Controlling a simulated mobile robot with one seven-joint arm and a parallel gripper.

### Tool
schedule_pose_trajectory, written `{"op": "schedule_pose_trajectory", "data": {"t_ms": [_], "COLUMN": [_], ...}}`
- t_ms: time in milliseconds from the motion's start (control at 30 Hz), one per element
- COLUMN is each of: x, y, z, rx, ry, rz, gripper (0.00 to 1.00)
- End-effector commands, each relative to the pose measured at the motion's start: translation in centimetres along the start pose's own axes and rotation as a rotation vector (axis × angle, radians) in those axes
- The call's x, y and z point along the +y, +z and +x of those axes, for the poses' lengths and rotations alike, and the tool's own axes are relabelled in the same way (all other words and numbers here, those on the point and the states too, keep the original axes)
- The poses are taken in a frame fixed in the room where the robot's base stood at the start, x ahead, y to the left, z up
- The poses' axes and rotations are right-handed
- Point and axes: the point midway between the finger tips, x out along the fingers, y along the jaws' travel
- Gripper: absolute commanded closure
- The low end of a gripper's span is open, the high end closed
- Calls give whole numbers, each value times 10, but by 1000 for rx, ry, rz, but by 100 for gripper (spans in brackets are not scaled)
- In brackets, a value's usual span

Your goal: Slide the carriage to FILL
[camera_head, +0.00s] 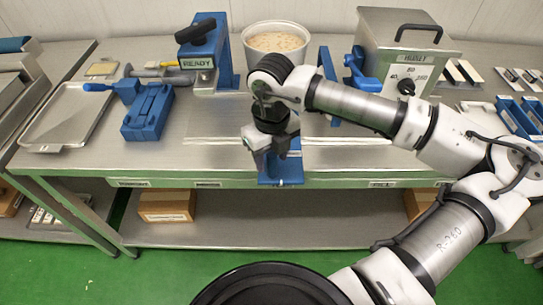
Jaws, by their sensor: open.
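A blue part (281,180), which looks to be the carriage, sits at the bench's front edge near the middle. My gripper (272,160) points down right over it and hides its upper portion. The fingers are open; I cannot tell whether they are around the blue part or touching it. A green rail (335,180) runs along the front edge, with a small label (383,184) to the right of the blue part that may read FILL. More small labels are at the left (130,183), too small to read surely.
A kettle of beige mass (275,42) stands behind my arm, beside a blue stand (207,55) marked READY. A steel box with a dial (400,60) is at right. A blue clamp (148,112) and metal tray (68,115) are at left. Cardboard box (167,204) below.

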Motion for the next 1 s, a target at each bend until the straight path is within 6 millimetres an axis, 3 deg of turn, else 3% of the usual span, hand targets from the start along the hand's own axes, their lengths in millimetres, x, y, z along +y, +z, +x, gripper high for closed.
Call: {"op": "schedule_pose_trajectory", "data": {"t_ms": [200, 500, 833, 1000], "x": [0, 0, 0, 0], "y": [0, 0, 0, 0], "z": [18, 20, 20, 20], "rx": [0, 0, 0, 0], "ry": [1, 0, 0, 0], "rz": [-1, -1, -1, -1], "gripper": [55, 55, 98, 100]}}
